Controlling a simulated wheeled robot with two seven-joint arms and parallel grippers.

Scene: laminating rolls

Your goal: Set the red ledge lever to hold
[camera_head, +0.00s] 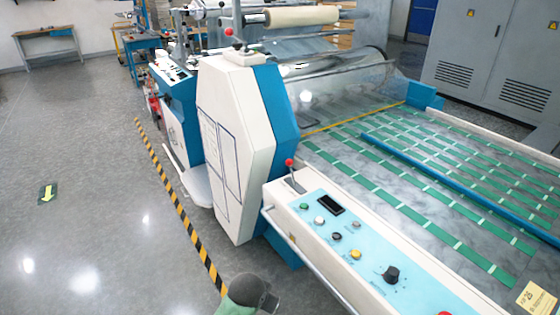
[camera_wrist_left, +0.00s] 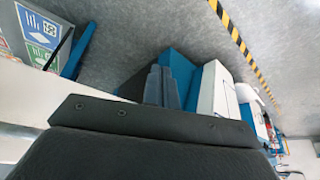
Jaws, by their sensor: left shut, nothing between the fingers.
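The red ledge lever (camera_head: 290,170) has a round red knob on a short stem. It stands in a dark slot at the far left end of the white control ledge (camera_head: 270,191) in the head view. The knob is up and the stem leans slightly; I cannot read any hold mark. My left gripper (camera_wrist_left: 162,84) shows in the left wrist view with its dark fingers together, shut and empty. The lever cannot be made out in that view. My right gripper is not in view.
The ledge panel (camera_head: 345,235) carries buttons, a small display and a black knob (camera_head: 391,274). A metal rail runs along its front. The tall white housing (camera_head: 235,140) stands just beyond the lever, with another red-knobbed lever (camera_head: 229,33) on top. The grey floor at left is open.

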